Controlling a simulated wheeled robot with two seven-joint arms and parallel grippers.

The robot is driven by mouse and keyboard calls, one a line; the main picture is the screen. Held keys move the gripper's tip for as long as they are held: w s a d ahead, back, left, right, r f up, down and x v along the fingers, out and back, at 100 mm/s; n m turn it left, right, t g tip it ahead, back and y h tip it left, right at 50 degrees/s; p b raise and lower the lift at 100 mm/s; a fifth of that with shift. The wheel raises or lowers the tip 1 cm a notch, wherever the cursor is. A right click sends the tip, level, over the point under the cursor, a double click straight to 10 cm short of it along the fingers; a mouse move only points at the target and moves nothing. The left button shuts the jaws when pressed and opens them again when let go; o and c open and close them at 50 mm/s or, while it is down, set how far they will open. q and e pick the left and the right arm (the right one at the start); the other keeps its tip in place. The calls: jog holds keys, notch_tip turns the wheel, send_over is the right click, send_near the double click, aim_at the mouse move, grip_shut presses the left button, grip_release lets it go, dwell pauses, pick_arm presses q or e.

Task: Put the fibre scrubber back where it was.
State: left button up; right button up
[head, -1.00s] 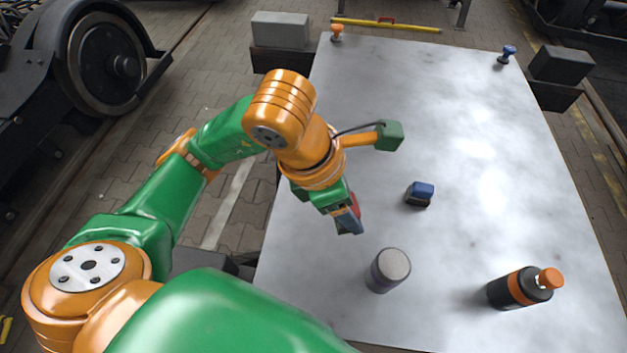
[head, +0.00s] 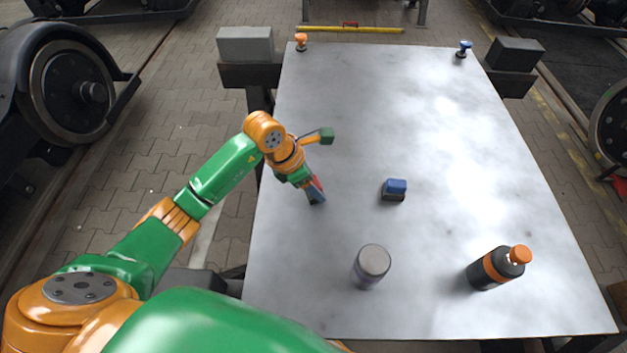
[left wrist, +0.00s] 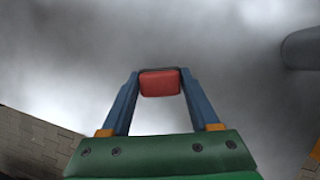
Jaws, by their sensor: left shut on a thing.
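My left gripper (head: 316,198) is shut on a small red block, which I take to be the fibre scrubber (left wrist: 160,83). In the left wrist view the red block sits between the two blue fingertips. In the head view only a sliver of red (head: 319,183) shows beside the fingers. The gripper points down over the left part of the grey metal table (head: 440,130), left of a blue-topped dark block (head: 395,187). I cannot tell how high above the table the held block is. My right gripper is not in view.
A black bottle with an orange cap (head: 497,267) stands at the right.

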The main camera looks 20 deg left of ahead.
pick_arm(q)
jog(key=shift+a+f, duration=0.1)
jog(key=shift+f, duration=0.1)
jog(key=o, duration=1.3)
jog(key=shift+r, duration=0.35)
jog(key=v, duration=1.1)
jog(key=shift+s+a+r, duration=0.1)
jog(key=shift+s+r, duration=0.05)
jog(key=shift+r, duration=0.2)
